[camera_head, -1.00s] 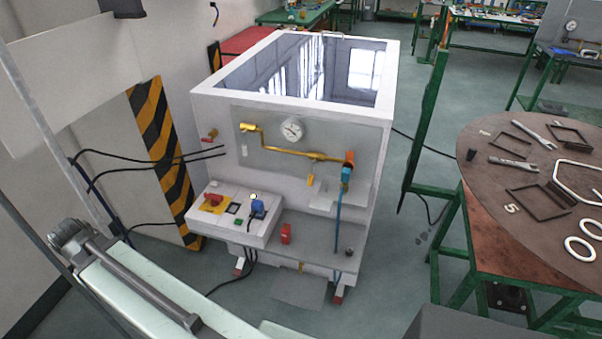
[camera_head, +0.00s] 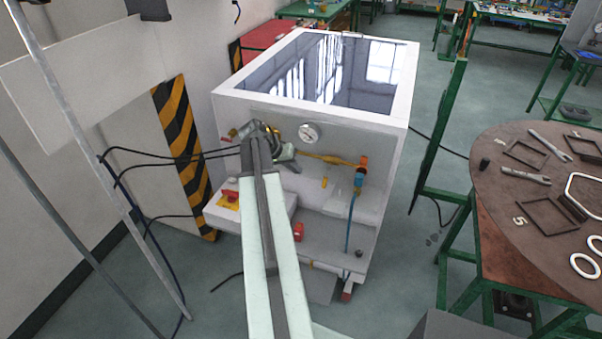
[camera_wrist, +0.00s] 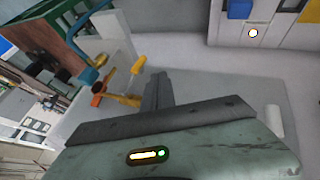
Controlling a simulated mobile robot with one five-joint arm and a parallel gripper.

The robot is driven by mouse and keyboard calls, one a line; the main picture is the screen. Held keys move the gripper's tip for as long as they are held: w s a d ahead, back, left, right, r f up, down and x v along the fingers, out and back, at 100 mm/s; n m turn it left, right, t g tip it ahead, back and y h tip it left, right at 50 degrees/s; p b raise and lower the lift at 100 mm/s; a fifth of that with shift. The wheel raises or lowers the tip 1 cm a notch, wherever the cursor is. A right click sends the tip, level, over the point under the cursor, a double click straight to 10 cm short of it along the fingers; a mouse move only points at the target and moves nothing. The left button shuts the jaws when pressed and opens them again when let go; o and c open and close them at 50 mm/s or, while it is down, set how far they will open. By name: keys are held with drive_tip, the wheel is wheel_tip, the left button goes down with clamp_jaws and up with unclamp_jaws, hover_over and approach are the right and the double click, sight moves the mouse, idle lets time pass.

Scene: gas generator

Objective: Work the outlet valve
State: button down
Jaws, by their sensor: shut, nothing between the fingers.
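The white gas generator (camera_head: 385,135) stands in the middle of the head view. A brass pipe (camera_head: 325,157) runs along its front panel below a round gauge (camera_head: 309,132) to an orange fitting (camera_head: 363,163) with a blue hose (camera_head: 350,222). A yellow valve lever (camera_head: 324,182) hangs under the pipe; it also shows in the wrist view (camera_wrist: 138,65). Which part is the outlet valve is not marked. My gripper (camera_wrist: 158,78) is shut and empty, beside the yellow lever and apparently apart from it. In the head view my arm hides the pipe's left end.
A control box with a red switch (camera_head: 229,197) sits at the generator's lower left, partly behind my arm. A red object (camera_head: 299,232) stands on the lower ledge. Black cables (camera_head: 165,152) cross at left.

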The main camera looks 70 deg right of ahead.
sight(326, 178)
drive_tip(key=s+d+f+b, duration=0.4)
drive_tip(key=s+f+b, duration=0.1)
drive_tip(key=s+f, duration=0.1)
drive_tip(key=shift+s+d+f, duration=0.15)
drive_tip(key=shift+f, duration=0.05)
